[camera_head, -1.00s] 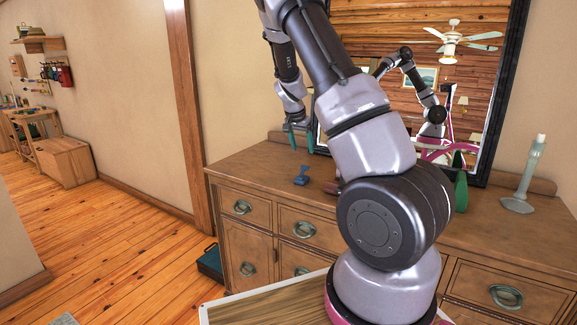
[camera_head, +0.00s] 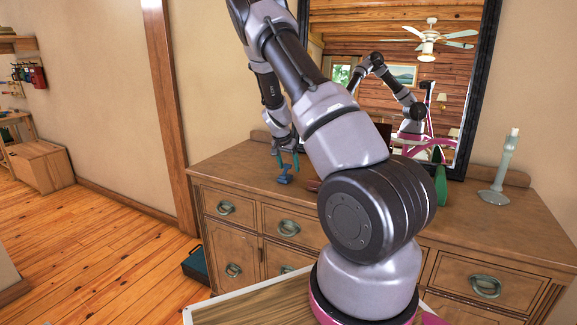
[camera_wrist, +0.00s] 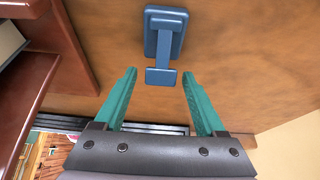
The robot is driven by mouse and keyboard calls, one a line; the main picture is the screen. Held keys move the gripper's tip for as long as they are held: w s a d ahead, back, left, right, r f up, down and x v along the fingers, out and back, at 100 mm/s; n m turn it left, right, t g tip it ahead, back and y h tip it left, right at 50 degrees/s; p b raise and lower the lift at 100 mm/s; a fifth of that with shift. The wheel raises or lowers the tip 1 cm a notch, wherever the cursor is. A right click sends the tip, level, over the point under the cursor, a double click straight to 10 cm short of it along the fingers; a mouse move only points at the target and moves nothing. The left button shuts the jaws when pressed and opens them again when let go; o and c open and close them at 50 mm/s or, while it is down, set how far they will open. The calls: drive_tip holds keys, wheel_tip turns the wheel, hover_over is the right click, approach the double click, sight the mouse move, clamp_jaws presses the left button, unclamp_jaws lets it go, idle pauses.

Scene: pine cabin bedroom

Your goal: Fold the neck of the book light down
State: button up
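The book light is a small blue object (camera_head: 285,174) on the dresser top, near its left end. In the wrist view the book light (camera_wrist: 163,40) shows a rectangular base, a narrow neck and a wider flat end towards my gripper. My gripper (camera_wrist: 158,88) has two green fingers, spread apart and empty. In the wrist view the book light's flat end lies just ahead of the gap between the fingertips. In the head view my gripper (camera_head: 286,156) points down just above the book light. Whether a finger touches it I cannot tell.
The wooden dresser (camera_head: 225,165) carries a reddish-brown wooden piece (camera_wrist: 80,45) to the left in the wrist view. A green cone-like object (camera_head: 441,178) and a pale candlestick (camera_head: 498,180) stand further right. A mirror (camera_head: 465,80) rises behind.

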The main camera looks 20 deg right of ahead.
sight(286, 169)
clamp_jaws()
drive_tip(key=shift+w+d+f+g+y, duration=0.1)
drive_tip(key=shift+d+f+g+y, duration=0.1)
drive_tip(key=shift+f+g+y, duration=0.15)
drive_tip(key=shift+a+y, duration=0.1)
drive_tip(key=shift+y, duration=0.25)
drive_tip(key=shift+o, duration=0.3)
unclamp_jaws()
drive_tip(key=v, duration=1)
drive_tip(key=shift+r, duration=0.4)
drive_tip(key=shift+w+a, duration=0.1)
drive_tip(key=shift+w, duration=0.05)
